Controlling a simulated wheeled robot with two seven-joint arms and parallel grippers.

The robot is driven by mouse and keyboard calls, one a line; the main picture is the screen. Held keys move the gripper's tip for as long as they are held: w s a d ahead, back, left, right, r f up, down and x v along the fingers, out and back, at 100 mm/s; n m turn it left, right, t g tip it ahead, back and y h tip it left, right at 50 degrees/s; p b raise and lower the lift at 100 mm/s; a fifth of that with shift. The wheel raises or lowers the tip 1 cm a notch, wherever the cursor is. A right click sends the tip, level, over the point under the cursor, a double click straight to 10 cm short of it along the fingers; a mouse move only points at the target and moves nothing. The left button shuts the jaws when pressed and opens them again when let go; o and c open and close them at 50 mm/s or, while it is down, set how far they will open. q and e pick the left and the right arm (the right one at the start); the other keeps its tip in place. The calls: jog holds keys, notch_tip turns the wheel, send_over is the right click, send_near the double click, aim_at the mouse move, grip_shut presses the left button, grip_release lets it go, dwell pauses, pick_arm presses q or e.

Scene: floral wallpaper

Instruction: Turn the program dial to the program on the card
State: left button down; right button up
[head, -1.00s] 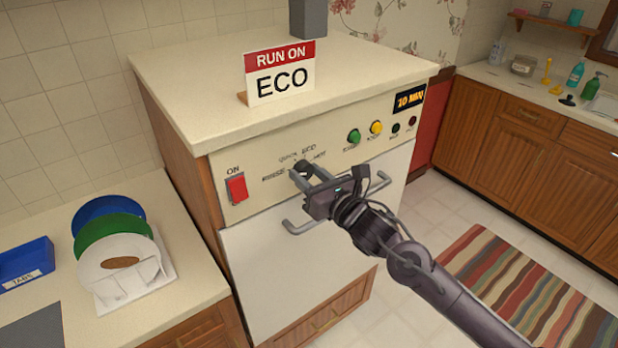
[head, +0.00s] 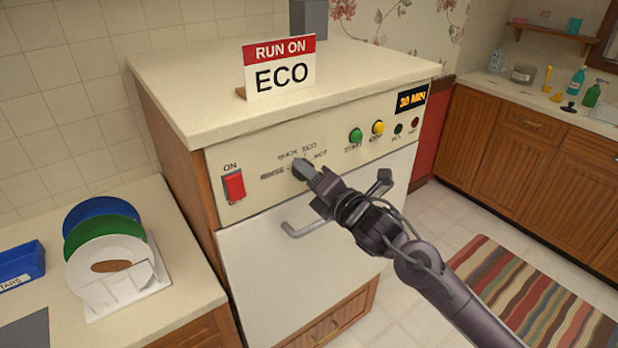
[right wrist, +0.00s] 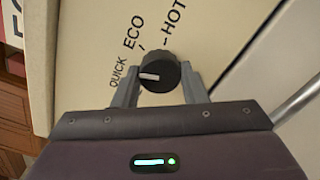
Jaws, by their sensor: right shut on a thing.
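The card (head: 281,70) on top of the machine reads "RUN ON ECO". The black program dial (right wrist: 160,70) is on the cream front panel, between the two fingers of my right gripper (right wrist: 166,88), which is shut on it. In the right wrist view its white mark points left, toward QUICK, with ECO and HOT further round. In the head view my right gripper (head: 306,170) hides most of the dial. The display (head: 411,100) reads 30 MIN. My left gripper is not in view.
A red ON switch (head: 234,185) is left of the dial. A green button (head: 356,136) and a yellow button (head: 378,128) are to its right. A door handle (head: 303,228) sticks out below. Plates (head: 108,250) stand on the left counter.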

jog(key=shift+m, duration=3.9)
jog(key=shift+f, duration=0.1)
jog(key=o, duration=1)
jog(key=shift+d, duration=0.15)
jog(key=shift+c, duration=0.2)
jog(key=shift+s, duration=0.1)
